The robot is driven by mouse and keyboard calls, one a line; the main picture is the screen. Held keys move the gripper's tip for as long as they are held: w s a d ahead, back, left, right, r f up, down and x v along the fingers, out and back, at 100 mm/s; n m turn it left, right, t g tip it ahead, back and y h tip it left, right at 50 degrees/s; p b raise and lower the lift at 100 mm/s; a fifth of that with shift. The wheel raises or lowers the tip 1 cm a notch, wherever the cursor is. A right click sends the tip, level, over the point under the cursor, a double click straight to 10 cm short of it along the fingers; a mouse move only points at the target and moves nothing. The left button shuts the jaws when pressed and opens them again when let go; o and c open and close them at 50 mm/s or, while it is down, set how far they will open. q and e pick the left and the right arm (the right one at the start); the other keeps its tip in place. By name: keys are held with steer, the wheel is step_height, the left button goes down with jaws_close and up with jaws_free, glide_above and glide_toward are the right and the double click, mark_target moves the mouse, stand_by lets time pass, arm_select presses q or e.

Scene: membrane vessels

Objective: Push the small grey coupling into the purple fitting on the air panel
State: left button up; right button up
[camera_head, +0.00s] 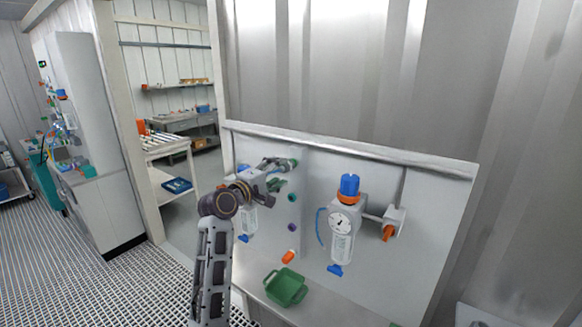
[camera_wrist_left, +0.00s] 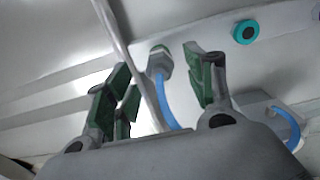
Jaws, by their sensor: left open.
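The purple fitting (camera_head: 292,226) is a small round port on the grey air panel (camera_head: 388,268), below a teal fitting (camera_head: 291,197). My left gripper (camera_head: 285,173) is in front of the panel, above and slightly left of the purple fitting. In the left wrist view my left gripper (camera_wrist_left: 160,75) is open, with green pads. A small grey coupling (camera_wrist_left: 165,69) with a green end, on a blue hose (camera_wrist_left: 160,95), appears between the fingers; no contact shows. The coupling cannot be made out in the head view. My right gripper is not in view.
A regulator with a blue knob (camera_head: 349,185) and gauge (camera_head: 341,221) sits right of the fittings, beside an orange-handled valve (camera_head: 389,231). An orange piece (camera_head: 288,257) and a green bin (camera_head: 286,287) are below. A teal ring (camera_wrist_left: 245,32) shows in the wrist view.

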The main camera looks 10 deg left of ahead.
mark_target(280, 171)
arm_select(q)
steer(key=shift+w+d, duration=0.15)
steer(key=shift+w, duration=0.25)
steer(key=shift+p+x, duration=0.4)
steer(key=shift+x, duration=0.4)
steer(key=shift+p+x, duration=0.35)
steer(key=shift+x, duration=0.75)
steer(key=shift+p, duration=0.7)
steer(key=shift+c, duration=0.3)
jaws_close()
steer(key=shift+s, duration=0.1)
